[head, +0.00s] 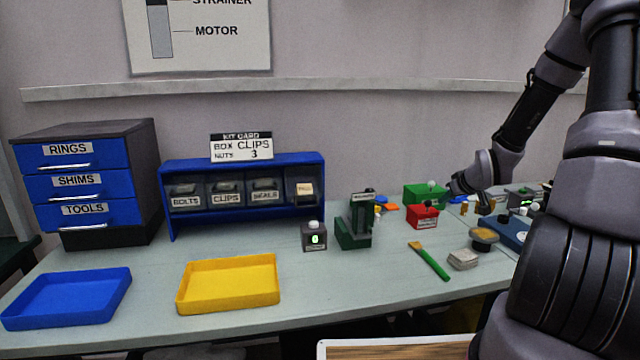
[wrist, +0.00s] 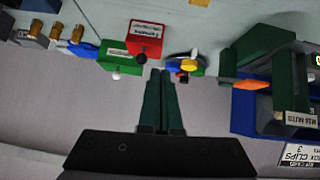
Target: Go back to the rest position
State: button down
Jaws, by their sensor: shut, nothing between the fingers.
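My gripper (wrist: 160,74) shows in the wrist view with its two dark fingers together and nothing between them. The fingers point toward the table edge area with a green box (wrist: 122,58) and a red box (wrist: 146,37) near the tips in the picture. I cannot tell the gap in depth. In the head view my arm reaches down from the upper right, and its end is near the green box (head: 427,194) at the back of the table. The fingers are not clear there.
A dark green stand (head: 354,235), a small device with a lit digit (head: 314,237), a yellow tray (head: 228,284), a blue tray (head: 66,298), a blue bin rack (head: 242,218) and a drawer cabinet (head: 84,184) stand left of my arm. A green-handled brush (head: 430,262) lies in front.

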jog(key=s+a+r+m+g+h, duration=0.1)
jog(key=s+a+r+m, duration=0.15)
jog(key=s+r, duration=0.6)
jog(key=s+a+r+m+g+h, duration=0.15)
jog(key=s+a+r, duration=0.3)
jog(key=r, duration=0.65)
jog(key=s+a+r+m+y, duration=0.1)
jog(key=s+a+r, duration=0.2)
jog(key=s, duration=0.6)
jog(key=s+a+r+m+y, duration=0.2)
jog(key=s+a+r, duration=0.2)
jog(key=s, duration=0.5)
notch_tip(320, 180, up, 2)
jog(key=shift+s, duration=0.2)
